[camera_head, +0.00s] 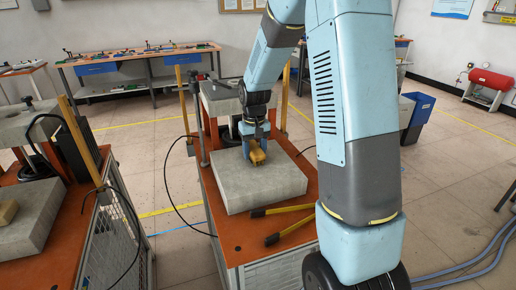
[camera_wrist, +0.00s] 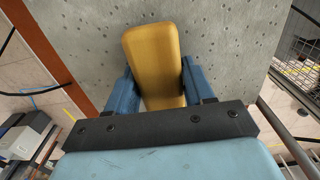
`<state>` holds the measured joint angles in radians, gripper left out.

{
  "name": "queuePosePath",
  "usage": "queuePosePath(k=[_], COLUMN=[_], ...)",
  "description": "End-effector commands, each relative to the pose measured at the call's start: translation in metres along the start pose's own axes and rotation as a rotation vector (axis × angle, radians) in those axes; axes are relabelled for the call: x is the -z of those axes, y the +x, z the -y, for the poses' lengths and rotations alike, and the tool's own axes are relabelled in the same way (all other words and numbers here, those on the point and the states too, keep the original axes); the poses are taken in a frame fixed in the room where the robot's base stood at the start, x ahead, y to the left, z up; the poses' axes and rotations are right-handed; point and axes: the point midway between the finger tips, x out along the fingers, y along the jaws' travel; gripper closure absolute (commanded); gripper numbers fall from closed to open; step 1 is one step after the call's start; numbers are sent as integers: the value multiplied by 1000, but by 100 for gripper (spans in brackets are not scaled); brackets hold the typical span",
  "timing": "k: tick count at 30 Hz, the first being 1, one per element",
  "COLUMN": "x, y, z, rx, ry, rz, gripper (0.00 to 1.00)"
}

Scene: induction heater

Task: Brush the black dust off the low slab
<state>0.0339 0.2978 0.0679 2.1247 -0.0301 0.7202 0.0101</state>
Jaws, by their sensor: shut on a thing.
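The low slab (camera_head: 245,188) is a grey stone block on an orange-topped bench in the middle of the head view. My gripper (camera_head: 254,148) is over the slab's far part and is shut on a yellow-brown brush (camera_head: 257,157). In the wrist view the brush (camera_wrist: 153,55) sits between the two blue fingers, and its bristles do not show. The pitted slab surface (camera_wrist: 228,45) lies behind it. I cannot tell whether the brush touches the slab. No black dust can be made out on the visible part of the slab.
Yellow-and-black tool handles (camera_head: 285,225) lie on the orange bench top (camera_head: 232,238) before the slab. A raised grey block (camera_head: 222,97) stands behind it. A black cable loops off the bench's left side. Another orange bench (camera_head: 75,215) stands left, with floor between.

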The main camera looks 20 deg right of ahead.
Motion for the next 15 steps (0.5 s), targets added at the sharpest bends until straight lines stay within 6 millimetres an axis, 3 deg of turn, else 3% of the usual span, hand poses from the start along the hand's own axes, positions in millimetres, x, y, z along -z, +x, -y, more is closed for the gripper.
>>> queuePosePath(k=[4, 15], x=[0, 0], y=[0, 2], z=[11, -17], rx=[0, 0], ry=[3, -3], rz=[-1, -1], gripper=[81, 81])
